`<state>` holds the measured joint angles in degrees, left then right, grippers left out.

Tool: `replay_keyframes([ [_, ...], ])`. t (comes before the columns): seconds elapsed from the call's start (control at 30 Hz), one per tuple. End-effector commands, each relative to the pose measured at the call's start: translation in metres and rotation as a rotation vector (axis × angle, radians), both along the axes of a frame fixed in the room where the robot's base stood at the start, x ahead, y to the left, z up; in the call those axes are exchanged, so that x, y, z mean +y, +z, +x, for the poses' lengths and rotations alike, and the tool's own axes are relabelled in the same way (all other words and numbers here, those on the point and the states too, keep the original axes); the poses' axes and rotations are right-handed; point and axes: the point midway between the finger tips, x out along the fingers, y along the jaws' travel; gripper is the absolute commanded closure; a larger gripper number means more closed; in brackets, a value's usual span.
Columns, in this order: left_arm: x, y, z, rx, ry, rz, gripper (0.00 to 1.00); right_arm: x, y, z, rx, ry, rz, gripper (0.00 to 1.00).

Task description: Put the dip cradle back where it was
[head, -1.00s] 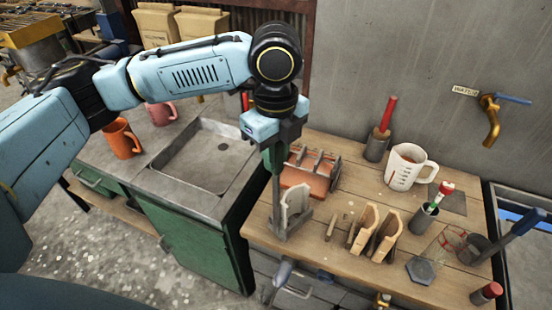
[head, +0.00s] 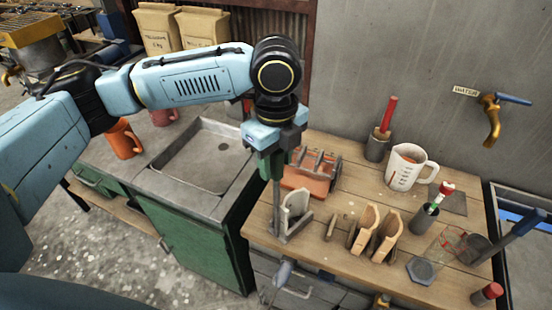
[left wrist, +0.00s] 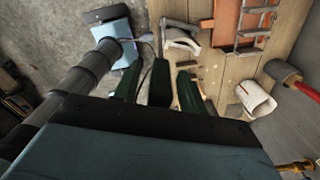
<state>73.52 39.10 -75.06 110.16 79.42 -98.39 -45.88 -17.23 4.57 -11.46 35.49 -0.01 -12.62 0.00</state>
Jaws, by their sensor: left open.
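I take the grey upright holder with a tall flat handle and a pale curved shell to be the dip cradle (head: 293,212). It stands upright near the left front edge of the wooden bench top. My left gripper (head: 271,168) is open and points down at the upper end of the cradle's handle. Whether the handle is between the fingers cannot be told. In the left wrist view the cradle (left wrist: 182,42) shows beyond the dark green fingers (left wrist: 160,88). My right gripper is not in view.
An orange tray with a grey rack (head: 308,182) lies behind the cradle. Pale mould halves (head: 374,230) stand to its right. A white measuring jug (head: 404,168), a grey pot with a red-handled tool (head: 377,146) and a green cabinet with a sink (head: 195,220) are nearby.

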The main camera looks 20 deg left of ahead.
Motion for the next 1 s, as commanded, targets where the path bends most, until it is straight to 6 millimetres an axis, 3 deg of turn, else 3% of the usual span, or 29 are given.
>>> replay_keyframes([
  [0.6,0.000,0.110,0.001,-0.003,0.000,-0.001,0.58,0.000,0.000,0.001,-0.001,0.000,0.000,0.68],
  [1.0,0.000,0.121,0.000,0.000,0.000,-0.001,0.58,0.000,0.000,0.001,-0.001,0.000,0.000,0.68],
])
